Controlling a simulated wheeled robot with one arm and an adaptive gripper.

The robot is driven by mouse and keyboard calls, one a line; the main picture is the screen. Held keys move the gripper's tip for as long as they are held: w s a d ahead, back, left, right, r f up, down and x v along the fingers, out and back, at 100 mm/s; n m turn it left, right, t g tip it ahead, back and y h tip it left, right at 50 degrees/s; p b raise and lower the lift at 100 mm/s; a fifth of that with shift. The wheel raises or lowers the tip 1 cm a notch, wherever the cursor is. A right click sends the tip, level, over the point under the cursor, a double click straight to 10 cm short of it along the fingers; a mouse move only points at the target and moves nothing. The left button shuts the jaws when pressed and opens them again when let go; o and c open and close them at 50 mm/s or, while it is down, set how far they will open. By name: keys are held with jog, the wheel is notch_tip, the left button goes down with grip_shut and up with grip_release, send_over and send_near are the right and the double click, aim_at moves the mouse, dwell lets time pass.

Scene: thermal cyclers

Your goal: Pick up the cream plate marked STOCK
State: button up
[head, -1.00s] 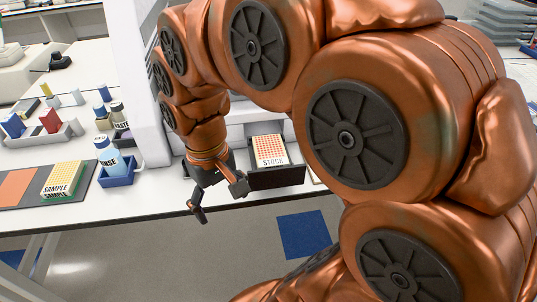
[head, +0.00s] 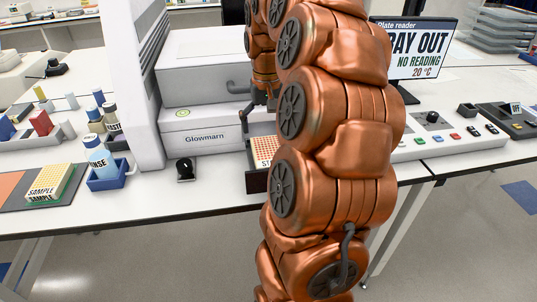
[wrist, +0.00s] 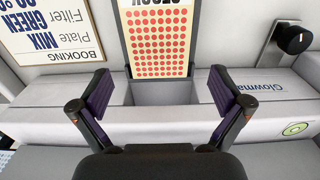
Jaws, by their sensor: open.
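The cream plate marked STOCK (head: 263,150), with a grid of orange-red wells, lies in the pulled-out dark tray (head: 255,184) of the Glowmarn reader (head: 206,136). My arm hides its right part in the head view. In the wrist view the plate (wrist: 158,45) shows at the top centre, its lettering cut by the frame edge. My gripper (wrist: 160,92) is open and empty, its purple-padded fingers spread wider than the plate and apart from it. In the head view my gripper (head: 259,105) is above the reader's front, behind the plate, and partly hidden.
A screen (head: 415,48) partly reads "AY OUT, NO READING". A tall white panel (head: 130,80) stands left of the reader. A SAMPLE plate (head: 48,185), a blue holder with a RINSE bottle (head: 103,160) and a small black knob device (head: 185,169) are on the bench. A booking card (wrist: 50,25) shows in the wrist view.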

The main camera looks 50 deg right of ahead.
aim_at(267, 146)
jog(key=shift+w+d+f+p, duration=0.1)
jog(key=shift+f+p, duration=0.45)
jog(key=shift+f, duration=1.1)
jog(key=shift+w+d+f+p, duration=0.1)
jog(key=shift+f+p, duration=0.4)
jog(key=shift+f, duration=1.15)
jog(key=c, duration=1)
